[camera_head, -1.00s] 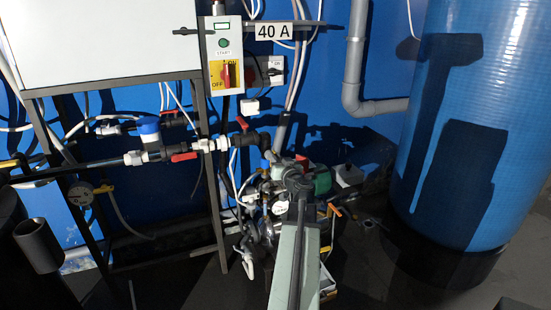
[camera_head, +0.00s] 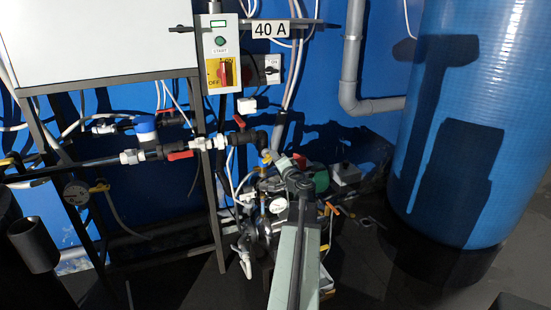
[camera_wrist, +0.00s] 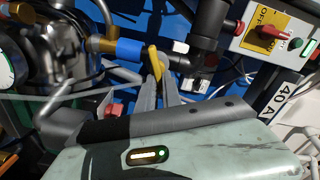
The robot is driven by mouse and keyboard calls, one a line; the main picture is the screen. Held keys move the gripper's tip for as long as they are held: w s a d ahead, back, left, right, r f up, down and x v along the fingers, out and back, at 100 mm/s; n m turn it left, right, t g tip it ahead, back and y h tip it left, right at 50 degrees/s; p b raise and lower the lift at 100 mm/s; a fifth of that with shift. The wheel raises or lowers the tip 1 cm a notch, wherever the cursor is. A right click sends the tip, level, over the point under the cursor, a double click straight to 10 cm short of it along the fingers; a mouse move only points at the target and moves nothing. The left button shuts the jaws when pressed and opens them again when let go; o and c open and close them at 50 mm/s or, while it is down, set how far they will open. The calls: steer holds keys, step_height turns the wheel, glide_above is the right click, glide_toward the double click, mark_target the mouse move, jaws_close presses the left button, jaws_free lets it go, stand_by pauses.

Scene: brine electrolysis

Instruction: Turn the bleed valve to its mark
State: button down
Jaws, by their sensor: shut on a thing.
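The bleed valve shows in the wrist view as a blue body (camera_wrist: 130,49) with a yellow lever (camera_wrist: 155,62). In the head view its small blue and yellow part (camera_head: 265,157) sits below the dark pipe elbow, just left of my arm's end. My gripper (camera_wrist: 159,80) has its two grey fingers at the yellow lever and is shut on it. The lever stands up roughly along the fingers in the wrist view. My gripper in the head view (camera_head: 273,160) is small and partly merged with the pipework. I cannot make out the valve's mark.
A pressure gauge (camera_wrist: 5,70) and metal pump parts lie left of the valve in the wrist view. A dark pipe fitting (camera_wrist: 207,45) and switch box (camera_wrist: 275,30) are close on the right. A blue tank (camera_head: 460,120) stands at the right in the head view.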

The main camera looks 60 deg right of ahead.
steer(key=m, duration=0.4)
steer(key=shift+s+d+f+m+b, duration=0.2)
steer(key=shift+f+m+b, duration=0.1)
steer(key=shift+f+m, duration=0.1)
steer(key=shift+m, duration=0.3)
steer(key=c, duration=1.5)
jaws_free()
steer(key=shift+a, duration=0.1)
steer(key=v, duration=0.7)
steer(key=shift+s+a, duration=0.25)
